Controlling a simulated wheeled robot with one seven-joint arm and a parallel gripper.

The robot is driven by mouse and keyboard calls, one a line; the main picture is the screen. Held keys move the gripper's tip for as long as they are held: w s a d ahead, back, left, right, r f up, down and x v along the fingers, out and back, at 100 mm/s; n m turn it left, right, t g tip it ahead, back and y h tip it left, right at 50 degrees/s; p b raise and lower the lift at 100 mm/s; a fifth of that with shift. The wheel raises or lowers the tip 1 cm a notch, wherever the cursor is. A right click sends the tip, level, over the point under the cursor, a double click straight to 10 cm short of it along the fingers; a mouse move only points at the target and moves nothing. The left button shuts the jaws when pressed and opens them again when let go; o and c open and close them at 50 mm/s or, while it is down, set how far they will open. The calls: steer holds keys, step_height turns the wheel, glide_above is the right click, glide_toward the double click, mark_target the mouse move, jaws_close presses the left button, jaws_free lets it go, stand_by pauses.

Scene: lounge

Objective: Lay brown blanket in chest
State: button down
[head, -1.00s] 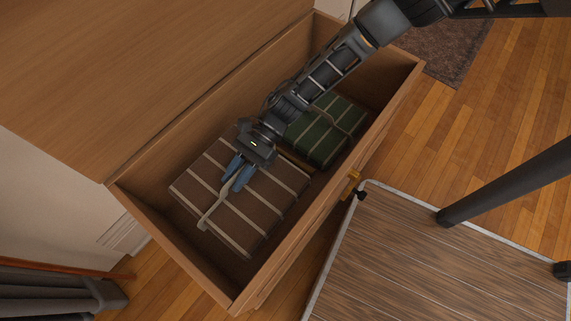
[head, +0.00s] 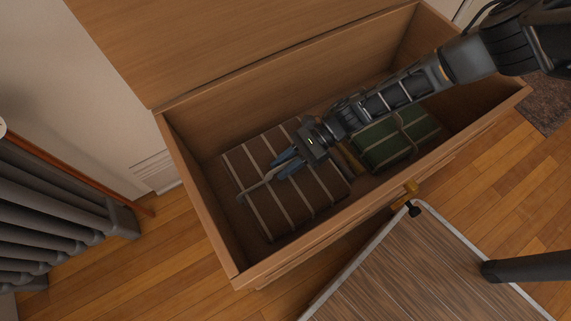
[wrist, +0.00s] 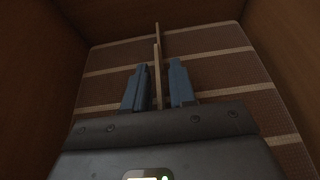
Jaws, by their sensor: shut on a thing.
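The brown blanket (head: 262,163), folded and crossed by pale stripes, lies inside the open wooden chest (head: 196,190), at its left end. It also shows in the wrist view (wrist: 210,72), between the chest's walls. My gripper (head: 280,172) is over the blanket, its blue fingers shut on the pale strap that runs across the blanket's top. In the wrist view the strap stands between the two fingertips (wrist: 159,82). The blanket looks flat on the chest floor; its underside is hidden.
A green striped blanket (head: 385,142) lies in the chest's right part, partly behind my arm. The raised lid (head: 230,40) stands at the back. A wood-topped table or cart (head: 415,265) is in front, and a grey radiator (head: 55,205) stands at left.

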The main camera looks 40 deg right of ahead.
step_height(320, 180, down, 4)
steer(key=shift+r+b, duration=0.1)
steer(key=shift+b, duration=0.85)
steer(key=c, duration=0.9)
jaws_free()
steer(key=shift+d+r, duration=0.1)
steer(key=shift+d, duration=0.05)
steer(key=p+v, duration=0.2)
steer(key=v, duration=0.9)
steer(key=shift+s+d+r, duration=0.1)
steer(key=shift+d+r, duration=0.1)
steer(key=shift+d, duration=0.15)
